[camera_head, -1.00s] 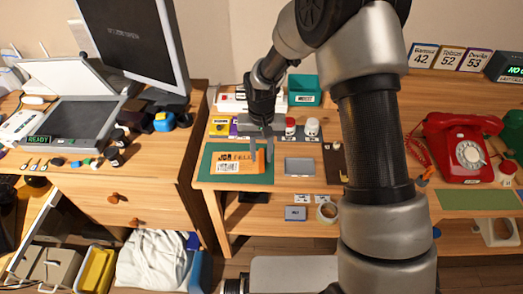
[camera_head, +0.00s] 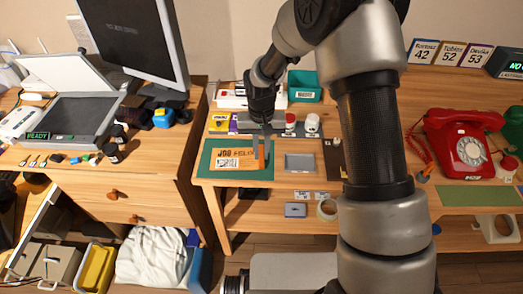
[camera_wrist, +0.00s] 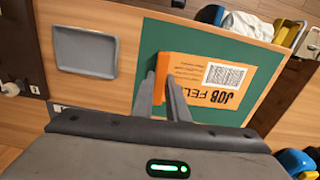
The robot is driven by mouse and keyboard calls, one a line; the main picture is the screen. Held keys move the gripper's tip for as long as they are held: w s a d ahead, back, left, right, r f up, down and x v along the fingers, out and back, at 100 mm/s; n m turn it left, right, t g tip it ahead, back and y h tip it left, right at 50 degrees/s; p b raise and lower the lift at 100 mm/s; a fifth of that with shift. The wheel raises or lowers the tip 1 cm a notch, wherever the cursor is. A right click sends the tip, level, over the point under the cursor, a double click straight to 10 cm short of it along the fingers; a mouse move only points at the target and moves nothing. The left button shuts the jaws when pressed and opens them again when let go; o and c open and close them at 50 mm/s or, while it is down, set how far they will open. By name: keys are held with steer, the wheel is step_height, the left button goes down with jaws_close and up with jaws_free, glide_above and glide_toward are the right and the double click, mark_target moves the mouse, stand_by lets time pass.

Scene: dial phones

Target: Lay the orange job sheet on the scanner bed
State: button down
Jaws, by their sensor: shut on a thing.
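The orange job sheet (camera_head: 232,158), with a white label and the words JOB and FELI..., lies on a green mat (camera_head: 205,162) on the middle desk. My gripper (camera_head: 266,158) is shut on the sheet's right edge in the head view. In the wrist view my gripper (camera_wrist: 160,78) has both fingers close together at the sheet's (camera_wrist: 200,75) orange end. The scanner stands on the left desk with its lid (camera_head: 62,72) raised and its dark bed (camera_head: 82,115) bare. A green READY display shows on its front.
A monitor (camera_head: 130,45) stands right of the scanner. Small items, including a blue tape dispenser (camera_head: 162,118), crowd the scanner's right and front. A grey tray (camera_head: 299,163) sits right of the mat. A gap separates the two desks.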

steer(key=shift+s, duration=0.1)
steer(key=shift+r+p, duration=1.65)
steer(key=shift+r, duration=0.85)
steer(key=s+d+r+p, duration=0.3)
steer(key=d+r+p, duration=0.3)
steer(key=r, duration=0.3)
steer(key=s+d+r+p, duration=0.2)
steer(key=d+r+p, duration=0.4)
steer(key=d+r, duration=0.2)
steer(key=shift+s+d+r+p, duration=0.2)
steer(key=shift+s+r+p, duration=0.15)
steer(key=shift+r, duration=0.3)
